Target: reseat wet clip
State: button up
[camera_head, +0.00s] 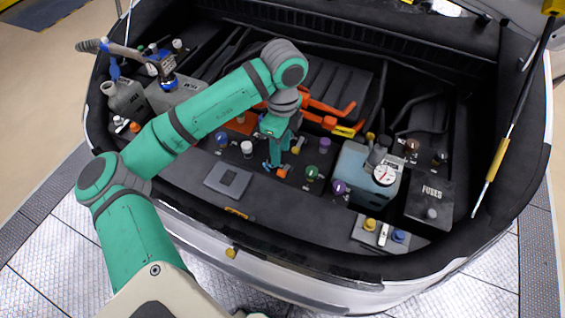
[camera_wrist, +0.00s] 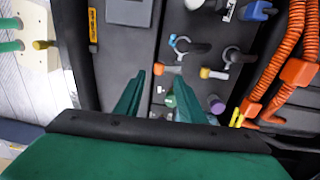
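In the wrist view a pale blue ring clip (camera_wrist: 174,42) with an orange tab (camera_wrist: 172,69) sits around a dark hose stub. A grey ring clip (camera_wrist: 226,55) with a yellow tab (camera_wrist: 214,73) sits around the stub to its right. I cannot tell which of them is wet. My gripper (camera_wrist: 160,82) is open, with nothing visible held between its fingers, and the orange tab shows just beyond the fingertips. In the head view my gripper (camera_head: 275,157) is low over the engine bay, by the blue clip (camera_head: 267,165), partly hiding the clips.
A green cap (camera_head: 312,173) and purple caps (camera_head: 339,187) stand to the right. A coolant tank (camera_head: 364,180) with a gauge and a fuse box (camera_head: 430,203) lie further right. Orange cables (camera_head: 325,108) run behind my gripper. A flat dark panel (camera_head: 228,180) lies left.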

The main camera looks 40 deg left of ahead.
aim_at(280, 170)
jog(key=f, duration=0.7)
jog(key=shift+s+d+f, duration=0.1)
jog(key=shift+s+f, duration=0.1)
jog(key=shift+s, duration=0.05)
jog(key=shift+f, duration=0.2)
jog(key=shift+w, duration=0.15)
jog(key=shift+s, duration=0.2)
grip_shut()
